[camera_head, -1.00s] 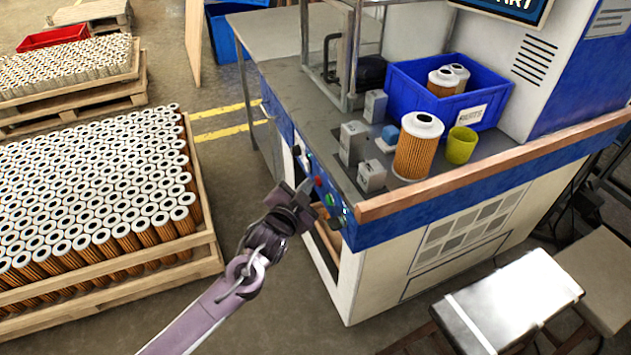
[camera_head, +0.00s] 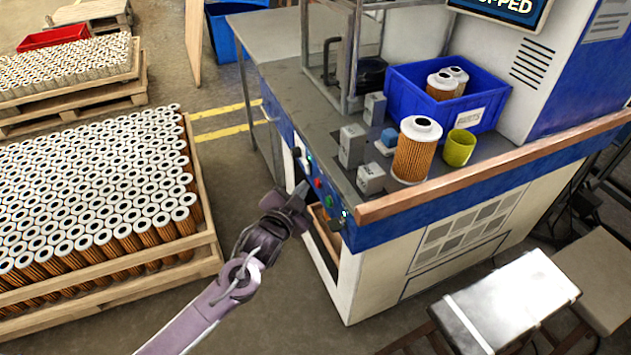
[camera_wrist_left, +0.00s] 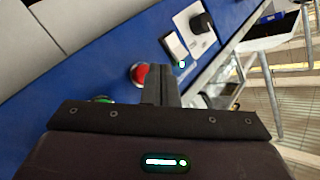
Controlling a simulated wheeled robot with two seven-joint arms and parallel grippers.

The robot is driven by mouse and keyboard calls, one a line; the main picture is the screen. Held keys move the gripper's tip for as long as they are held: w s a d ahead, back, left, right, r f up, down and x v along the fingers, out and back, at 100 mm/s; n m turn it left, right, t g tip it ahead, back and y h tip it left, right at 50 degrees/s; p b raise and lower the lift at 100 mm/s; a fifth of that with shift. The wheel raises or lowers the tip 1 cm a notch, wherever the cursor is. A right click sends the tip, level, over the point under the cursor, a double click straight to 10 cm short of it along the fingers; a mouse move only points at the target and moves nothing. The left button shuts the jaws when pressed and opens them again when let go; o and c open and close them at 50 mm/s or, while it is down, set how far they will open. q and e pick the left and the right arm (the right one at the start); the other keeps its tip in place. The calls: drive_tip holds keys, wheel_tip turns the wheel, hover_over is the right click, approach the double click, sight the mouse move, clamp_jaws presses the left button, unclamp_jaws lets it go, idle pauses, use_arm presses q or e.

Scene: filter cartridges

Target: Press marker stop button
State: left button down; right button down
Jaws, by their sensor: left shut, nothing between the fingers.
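The red stop button (camera_head: 318,183) is on the blue front panel (camera_head: 361,237) of the marking machine. In the left wrist view the red button (camera_wrist_left: 140,73) shows beside my fingers. My left gripper (camera_head: 302,188) is shut and empty, with its fingertips just left of the red button in the head view. In the left wrist view its closed fingers (camera_wrist_left: 161,84) point toward the panel between the red button and a white rocker switch (camera_wrist_left: 175,47). I cannot tell whether they touch the panel. The screen (camera_head: 505,8) shows text ending in "PPED"; the rest is cut off.
A green button (camera_head: 329,201) lies near the red one, and a black knob (camera_wrist_left: 202,23) beyond the switch. On the worktop are a filter cartridge (camera_head: 416,150), a yellow cup (camera_head: 459,148) and a blue bin (camera_head: 403,83). A pallet of cartridges (camera_head: 205,252) stands left; floor lies between.

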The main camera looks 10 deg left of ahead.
use_arm(q)
drive_tip(key=s+a+p, duration=0.1)
drive_tip(key=a, duration=0.1)
drive_tip(key=s+a+p, duration=0.1)
drive_tip(key=a, duration=0.1)
drive_tip(key=shift+s+p, duration=0.3)
drive_tip(key=shift+s, duration=0.1)
idle(0.8)
